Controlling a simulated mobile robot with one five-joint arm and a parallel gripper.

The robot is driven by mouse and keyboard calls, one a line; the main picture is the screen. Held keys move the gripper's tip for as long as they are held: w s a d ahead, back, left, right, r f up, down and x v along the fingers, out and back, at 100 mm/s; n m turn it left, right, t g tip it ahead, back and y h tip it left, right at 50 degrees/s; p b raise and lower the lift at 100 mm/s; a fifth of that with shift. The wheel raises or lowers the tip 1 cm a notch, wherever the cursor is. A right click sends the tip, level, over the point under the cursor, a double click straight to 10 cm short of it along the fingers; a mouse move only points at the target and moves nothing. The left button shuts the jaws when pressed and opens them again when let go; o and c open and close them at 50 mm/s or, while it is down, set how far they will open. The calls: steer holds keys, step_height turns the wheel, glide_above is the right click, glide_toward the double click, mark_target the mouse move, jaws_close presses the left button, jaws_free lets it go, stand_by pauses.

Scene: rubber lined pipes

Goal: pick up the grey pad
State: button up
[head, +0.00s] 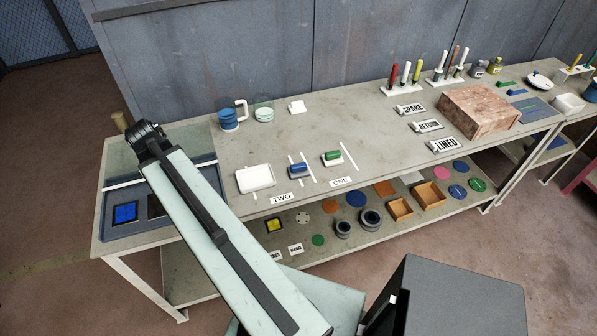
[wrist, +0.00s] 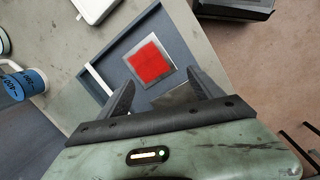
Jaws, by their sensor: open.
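A plain grey square pad (wrist: 178,95) lies in the dark blue-grey tray (wrist: 125,75), seen in the wrist view. Its lower part is hidden by my gripper. My gripper (wrist: 160,78) is open and empty above the tray, with its two fingers apart on either side of the pad's visible part. A red square with a pale border (wrist: 149,63) lies just beyond the fingertips. In the head view a dark square (head: 156,206), perhaps the same pad, shows beside my arm. My arm covers the right part of the tray, and the fingers are not visible there.
A blue square (head: 125,212) lies at the tray's left. A white tray (head: 255,178) stands to the right. A blue-banded cup (head: 228,118) and a clear cup (head: 263,108) stand at the back. Small blue and green blocks (head: 332,157) sit farther right.

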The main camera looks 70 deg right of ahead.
steer(key=shift+n+g+h, duration=0.3)
steer(key=shift+n+g, duration=0.4)
steer(key=shift+n, duration=0.2)
steer(key=s+d, duration=0.4)
steer(key=d, duration=0.1)
steer(key=s+d, duration=0.4)
steer(key=d, duration=0.1)
steer(key=s+d+b, duration=0.1)
steer(key=s+d, duration=0.3)
steer(key=d, duration=0.1)
steer(key=shift+s+d+f, duration=0.2)
steer(key=shift+s+f, duration=0.1)
steer(key=shift+f, duration=0.05)
steer(key=n+g, duration=0.2)
glide_above(298, 165)
steer(key=w+a, duration=0.1)
steer(key=w, duration=0.1)
steer(key=shift+w+a+r, duration=0.1)
steer(key=shift+w+a, duration=0.05)
steer(key=shift+w, duration=0.05)
steer(key=b+x, duration=0.8)
steer(key=shift+w+a, duration=0.15)
steer(key=shift+w, duration=0.05)
steer(key=shift+t, duration=0.3)
steer(key=c, duration=1.4)
step_height(298, 165, up, 10)
steer(key=p, duration=1)
steer(key=shift+r+p, duration=0.25)
steer(key=shift+p, duration=0.1)
steer(key=shift+f, duration=0.1)
